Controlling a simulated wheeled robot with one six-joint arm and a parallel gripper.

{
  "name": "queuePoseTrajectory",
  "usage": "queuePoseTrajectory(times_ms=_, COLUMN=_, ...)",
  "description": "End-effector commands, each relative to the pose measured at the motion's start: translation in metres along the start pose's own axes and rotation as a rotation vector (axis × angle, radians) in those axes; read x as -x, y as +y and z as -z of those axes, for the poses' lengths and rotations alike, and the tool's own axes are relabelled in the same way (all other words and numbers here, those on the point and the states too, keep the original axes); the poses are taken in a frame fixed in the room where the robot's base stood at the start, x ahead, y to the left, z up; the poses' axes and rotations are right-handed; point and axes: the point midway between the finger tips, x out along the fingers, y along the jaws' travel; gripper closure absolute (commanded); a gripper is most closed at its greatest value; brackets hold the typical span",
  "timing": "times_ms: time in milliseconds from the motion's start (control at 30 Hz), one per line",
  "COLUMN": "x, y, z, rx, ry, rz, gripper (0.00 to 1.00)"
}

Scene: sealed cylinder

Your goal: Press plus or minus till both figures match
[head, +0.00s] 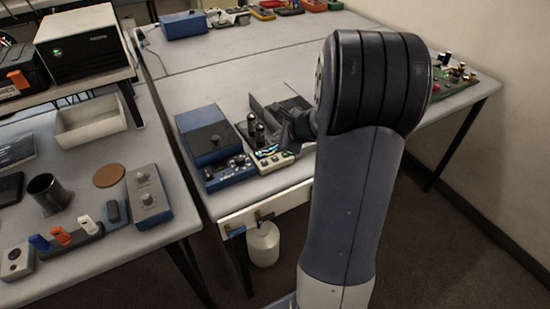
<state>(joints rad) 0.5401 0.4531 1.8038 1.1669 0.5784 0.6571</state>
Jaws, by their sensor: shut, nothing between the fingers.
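My arm reaches across the middle of the head view, and my gripper (284,148) is small, dark and partly hidden by the arm. It is shut and empty, low over the right side of a pale-topped device (266,157) near the table's front edge. I cannot tell whether it touches the device. Left of it is a blue-grey button panel (227,172) with several small round controls, in front of a blue box (204,137) with a dark knob. No figures, plus sign or minus sign can be read at this size.
Two dark upright cylinders (256,131) stand close left of my gripper. A dark upright plate (264,113) is behind it. The left table holds a grey two-knob box (148,197), a dark cup (49,193) and a tray (91,121). The far white tabletop (240,65) is mostly clear.

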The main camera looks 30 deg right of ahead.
Motion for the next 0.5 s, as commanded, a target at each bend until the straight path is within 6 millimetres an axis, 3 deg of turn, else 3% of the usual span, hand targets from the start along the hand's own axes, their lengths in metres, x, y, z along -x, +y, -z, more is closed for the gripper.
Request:
queuePoseTrajectory(times_ms=167, x=0.003, y=-0.002, z=-0.002, rx=0.0, ry=0.0, rz=0.0, gripper=1.0)
queuePoseTrajectory(times_ms=500, x=0.028, y=-0.02, z=-0.02, rx=0.0, ry=0.0, rz=0.0, gripper=1.0)
